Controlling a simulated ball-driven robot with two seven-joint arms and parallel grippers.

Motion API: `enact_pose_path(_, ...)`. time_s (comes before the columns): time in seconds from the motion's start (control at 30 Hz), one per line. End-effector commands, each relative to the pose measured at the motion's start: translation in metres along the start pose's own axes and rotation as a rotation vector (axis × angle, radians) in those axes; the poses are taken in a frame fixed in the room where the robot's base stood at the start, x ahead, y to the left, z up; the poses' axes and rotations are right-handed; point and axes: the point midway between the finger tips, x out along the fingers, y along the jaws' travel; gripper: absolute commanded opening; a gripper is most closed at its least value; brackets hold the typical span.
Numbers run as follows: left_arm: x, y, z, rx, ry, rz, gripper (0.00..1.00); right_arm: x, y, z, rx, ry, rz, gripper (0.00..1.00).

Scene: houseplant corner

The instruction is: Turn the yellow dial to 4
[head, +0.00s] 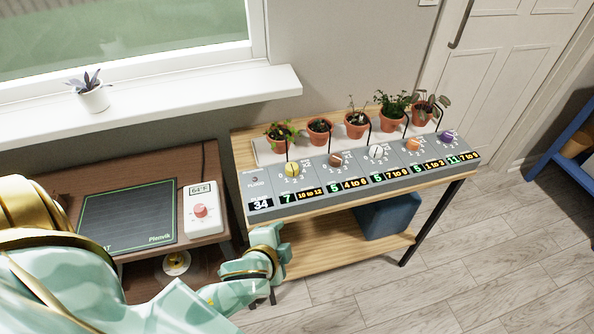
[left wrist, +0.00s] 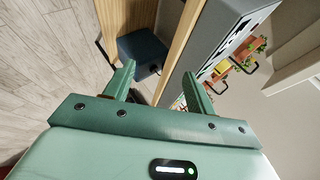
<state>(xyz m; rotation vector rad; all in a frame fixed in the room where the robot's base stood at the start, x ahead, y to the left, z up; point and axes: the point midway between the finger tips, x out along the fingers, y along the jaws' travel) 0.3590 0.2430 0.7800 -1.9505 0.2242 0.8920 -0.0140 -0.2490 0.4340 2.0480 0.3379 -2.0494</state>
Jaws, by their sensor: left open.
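The yellow dial (head: 292,169) is the leftmost knob on a long grey control panel (head: 262,204) that stands on a wooden table. A number scale rings the dial; where its pointer stands is too small to tell. The display below it reads 7, beside a label "10 to 12". My left gripper (head: 277,243) is in front of the table's left end, below the panel's front edge and apart from the dial. In the left wrist view my left gripper (left wrist: 158,82) is open with nothing between its fingers. My right gripper is not in view.
White, orange and purple knobs follow along the panel. Several potted plants (head: 357,124) stand behind it with thin black spouts. A lower brown table (head: 135,180) at left holds a dark mat and a white box with a red knob. A blue bin (head: 388,216) sits on the lower shelf.

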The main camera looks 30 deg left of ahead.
Motion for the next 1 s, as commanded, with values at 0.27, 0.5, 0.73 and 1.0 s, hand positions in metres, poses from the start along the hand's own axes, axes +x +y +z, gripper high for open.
enact_pose_path(0.27,-0.068,-0.134,-0.227,0.611,0.674,-0.746,0.56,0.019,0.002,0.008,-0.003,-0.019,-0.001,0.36)
enact_pose_path(0.5,-0.131,-0.08,-0.33,1.66,1.244,-1.421,0.56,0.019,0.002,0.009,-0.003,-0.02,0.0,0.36)
enact_pose_path(0.73,-0.02,-0.102,-0.232,-2.264,-1.215,0.958,0.56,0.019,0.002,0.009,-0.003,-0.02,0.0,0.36)
enact_pose_path(1.0,0.021,-0.258,-0.094,-2.206,-1.054,0.1,0.56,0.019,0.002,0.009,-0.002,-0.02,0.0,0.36)
